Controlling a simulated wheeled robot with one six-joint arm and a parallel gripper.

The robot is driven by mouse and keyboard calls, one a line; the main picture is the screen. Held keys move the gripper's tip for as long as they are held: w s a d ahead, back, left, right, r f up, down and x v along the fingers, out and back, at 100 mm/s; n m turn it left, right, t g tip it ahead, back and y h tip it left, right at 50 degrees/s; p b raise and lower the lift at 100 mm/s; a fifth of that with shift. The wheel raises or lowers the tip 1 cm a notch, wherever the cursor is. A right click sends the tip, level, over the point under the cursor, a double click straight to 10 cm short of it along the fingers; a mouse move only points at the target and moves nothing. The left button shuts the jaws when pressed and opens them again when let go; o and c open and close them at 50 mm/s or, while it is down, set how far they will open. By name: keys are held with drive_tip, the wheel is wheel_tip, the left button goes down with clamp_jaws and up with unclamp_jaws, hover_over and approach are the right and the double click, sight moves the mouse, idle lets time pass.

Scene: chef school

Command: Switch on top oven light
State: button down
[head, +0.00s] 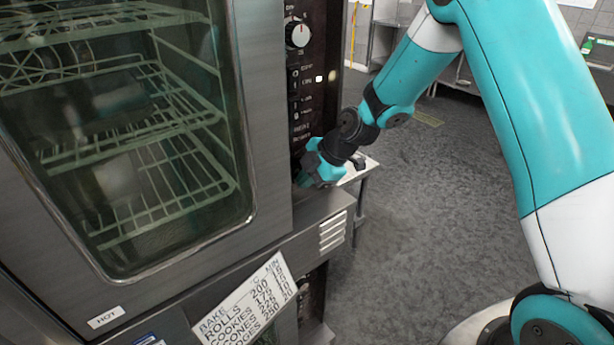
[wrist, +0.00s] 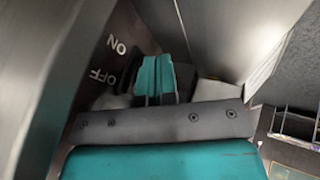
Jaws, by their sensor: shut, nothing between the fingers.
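The top oven (head: 265,100) has a big glass door with wire racks behind it. Its dark control panel (head: 315,50) runs down the right side. My gripper (head: 305,178) is at the panel's lower end, close against it. In the wrist view its teal fingers (wrist: 155,80) are shut together with nothing between them. ON and OFF lettering (wrist: 110,62) shows on the dark panel just left of the fingers. I cannot make out the light switch itself; the fingers may hide it. I cannot tell whether the fingertips touch the panel.
A round knob (head: 297,34) and small switches sit higher on the panel. A pale table (head: 362,168) stands behind my gripper. The grey floor (head: 420,220) to the right is clear.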

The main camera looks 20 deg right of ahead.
drive_tip(key=shift+w+f+b, duration=0.2)
drive_tip(key=shift+f+b, duration=0.1)
drive_tip(key=shift+b, duration=0.5)
drive_tip(key=shift+r, duration=0.2)
drive_tip(key=shift+w+r, duration=0.1)
drive_tip(key=shift+r, duration=0.1)
drive_tip(key=shift+r+p, duration=0.3)
drive_tip(key=shift+r, duration=0.4)
